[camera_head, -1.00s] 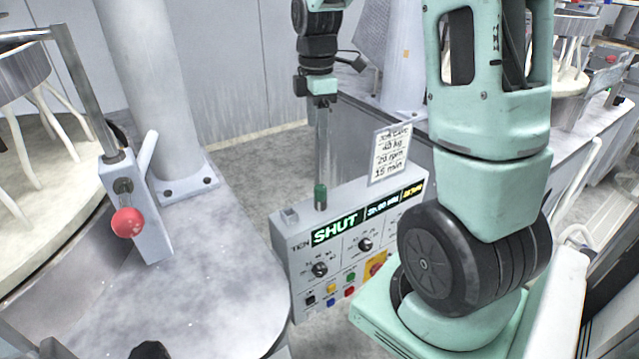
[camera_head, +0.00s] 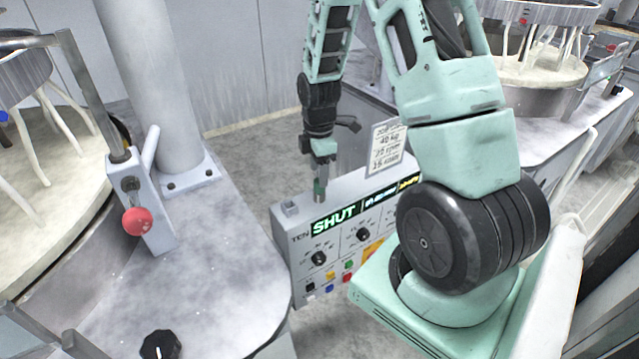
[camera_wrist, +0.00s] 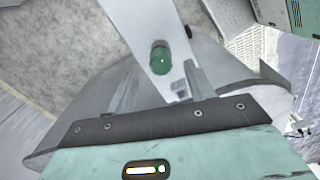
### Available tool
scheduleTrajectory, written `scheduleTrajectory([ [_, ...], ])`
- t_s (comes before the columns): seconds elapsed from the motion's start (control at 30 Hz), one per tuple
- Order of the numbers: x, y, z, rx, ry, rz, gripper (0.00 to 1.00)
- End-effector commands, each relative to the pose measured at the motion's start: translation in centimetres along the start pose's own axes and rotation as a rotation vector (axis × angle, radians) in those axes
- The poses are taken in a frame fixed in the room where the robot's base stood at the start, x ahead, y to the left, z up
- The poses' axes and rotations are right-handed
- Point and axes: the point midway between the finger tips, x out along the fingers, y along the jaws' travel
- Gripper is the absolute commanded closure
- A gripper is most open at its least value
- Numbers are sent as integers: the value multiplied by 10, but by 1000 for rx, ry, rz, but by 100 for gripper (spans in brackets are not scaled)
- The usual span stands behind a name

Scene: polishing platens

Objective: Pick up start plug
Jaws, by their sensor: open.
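The start plug, a small green cylinder (camera_head: 319,189), stands upright on top of the grey control box (camera_head: 290,232). In the wrist view the green plug (camera_wrist: 161,58) shows from above, on the box's pale top strip. My gripper (camera_head: 320,180) points down right over the plug. In the wrist view its two grey fingers (camera_wrist: 160,88) are spread, with nothing held between them. The plug appears just beyond the fingertips, in line with the gap. I cannot tell whether the fingertips have come down around it.
The box front has a lit "SHUT" display (camera_head: 334,220), knobs and coloured buttons. A lever with a red ball (camera_head: 137,221) and a grey column (camera_head: 160,90) are at left. Floor shows behind the box.

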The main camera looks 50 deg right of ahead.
Motion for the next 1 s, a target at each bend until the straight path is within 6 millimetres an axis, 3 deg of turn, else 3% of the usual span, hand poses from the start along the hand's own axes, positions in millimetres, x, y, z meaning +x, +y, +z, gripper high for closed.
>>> scheduleTrajectory([
  [0.23,26,-2,1,0,0,-3,46],
  [0.53,32,-1,1,0,0,1,46],
  [0.57,32,-1,1,0,0,1,49],
  [0.73,32,-1,1,0,0,1,95],
  [1.0,31,-1,1,0,0,1,95],
])
